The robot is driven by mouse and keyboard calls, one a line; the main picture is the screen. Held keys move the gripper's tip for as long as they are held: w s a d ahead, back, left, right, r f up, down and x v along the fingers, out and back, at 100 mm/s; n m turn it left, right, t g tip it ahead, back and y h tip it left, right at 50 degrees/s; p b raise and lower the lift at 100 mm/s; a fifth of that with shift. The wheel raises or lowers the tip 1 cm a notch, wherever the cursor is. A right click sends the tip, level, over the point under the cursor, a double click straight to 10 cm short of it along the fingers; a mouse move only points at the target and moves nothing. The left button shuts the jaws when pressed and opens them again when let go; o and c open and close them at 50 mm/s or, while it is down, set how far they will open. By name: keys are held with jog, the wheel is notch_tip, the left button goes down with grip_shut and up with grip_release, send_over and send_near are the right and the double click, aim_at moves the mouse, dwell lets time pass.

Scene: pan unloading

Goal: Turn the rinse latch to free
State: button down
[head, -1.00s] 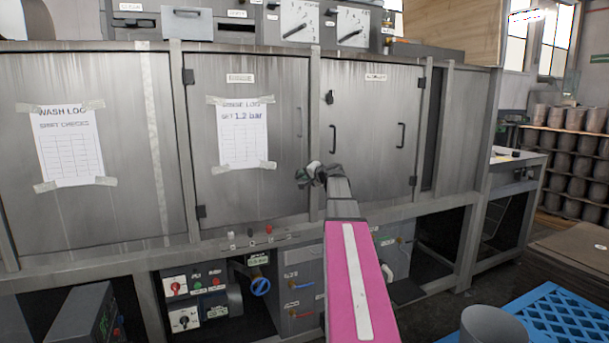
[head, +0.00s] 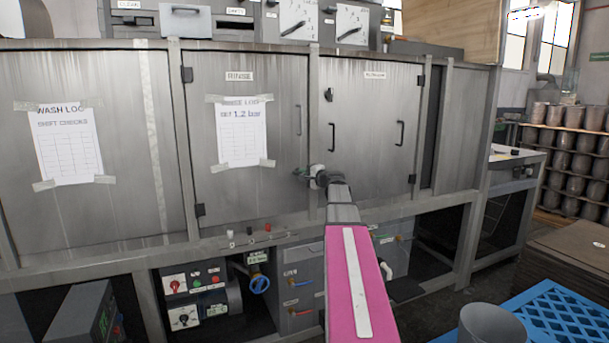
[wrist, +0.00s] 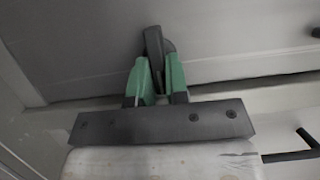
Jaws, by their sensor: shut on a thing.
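The rinse door (head: 240,190) is a grey metal panel with a RINSE label (head: 239,76) and a taped rinse log sheet. My gripper (head: 302,173) is at the door's lower right edge, by the frame post. In the wrist view my gripper's green fingers (wrist: 156,82) are shut on the dark rinse latch (wrist: 154,42). The latch stands nearly upright in that picture, tilted slightly, with a dark round base behind it. In the head view the latch is hidden by my gripper and wrist.
A neighbouring door (head: 366,150) to the right has its own dark latch (head: 328,95) and handles. Below are small switches on the ledge, a control box (head: 190,300) and a blue valve wheel (head: 260,285). A blue crate (head: 560,318) and grey pot (head: 490,325) stand at front right.

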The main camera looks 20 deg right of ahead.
jog(key=shift+w, duration=0.4)
jog(key=c, duration=1.1)
grip_release()
jog(key=shift+a+r, duration=0.1)
jog(key=shift+s, duration=0.15)
jog(key=v, duration=1)
jog(key=shift+s, duration=0.25)
